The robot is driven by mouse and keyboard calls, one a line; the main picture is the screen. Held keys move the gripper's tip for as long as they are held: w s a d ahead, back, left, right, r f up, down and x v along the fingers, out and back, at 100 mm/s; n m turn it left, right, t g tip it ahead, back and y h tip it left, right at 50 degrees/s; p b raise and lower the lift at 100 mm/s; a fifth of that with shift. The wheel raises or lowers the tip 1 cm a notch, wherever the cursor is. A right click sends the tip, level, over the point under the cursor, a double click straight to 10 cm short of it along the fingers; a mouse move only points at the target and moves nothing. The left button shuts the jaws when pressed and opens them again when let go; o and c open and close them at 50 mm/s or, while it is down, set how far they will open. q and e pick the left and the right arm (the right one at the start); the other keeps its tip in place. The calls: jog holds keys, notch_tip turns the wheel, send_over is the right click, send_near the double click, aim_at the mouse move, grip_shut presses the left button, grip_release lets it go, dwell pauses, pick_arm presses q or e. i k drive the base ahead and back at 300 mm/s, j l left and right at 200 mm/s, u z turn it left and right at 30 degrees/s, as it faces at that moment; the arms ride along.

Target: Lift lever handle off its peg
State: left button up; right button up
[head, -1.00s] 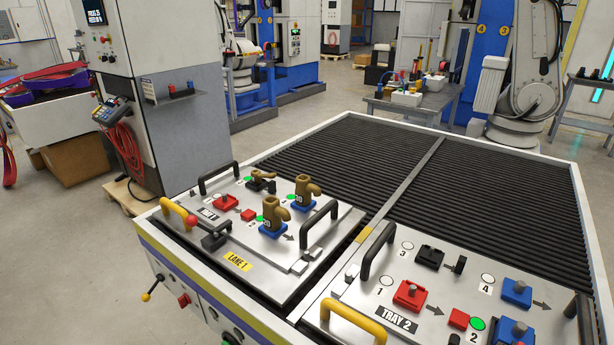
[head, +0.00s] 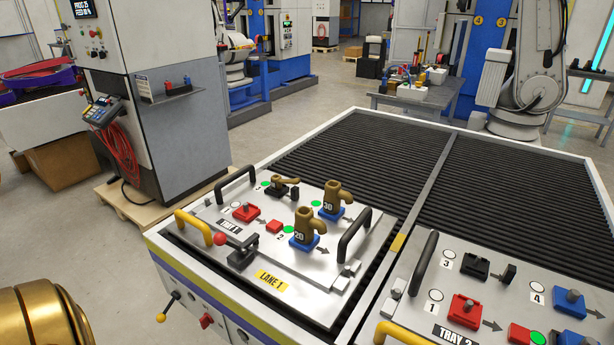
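Tray 1 (head: 235,288) lies on the near left of the conveyor table. A small tan lever handle (head: 289,180) sits on a black fixture (head: 274,190) at the back of this tray, beside a green dot. The peg under the handle is hidden. Two tan tap-shaped bodies stand on blue fixtures in the same tray: one marked 30 (head: 335,195) and one marked 20 (head: 304,224). Neither of my grippers is in view. Only a gold rounded part of my own arm shows at the lower left.
Tray 2 (head: 405,305) lies at the right with red, blue and black fixtures. The ribbed conveyor (head: 370,150) behind is empty.

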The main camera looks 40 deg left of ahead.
aim_at(278, 182)
jog(key=j+z, duration=0.1)
jog(key=j, duration=0.3)
jog(key=k+j+z, duration=0.1)
jog(key=j, duration=0.3)
jog(key=k+j+z, duration=0.1)
jog(key=j, duration=0.3)
jog(key=k+j+z, duration=0.1)
jog(key=j, duration=0.3)
jog(key=k+j+z, duration=0.1)
jog(key=j, duration=0.25)
jog(key=k+j+z, duration=0.1)
jog(key=j, duration=0.3)
jog(key=k+j+z, duration=0.1)
jog(key=j, duration=0.25)
jog(key=k, duration=0.05)
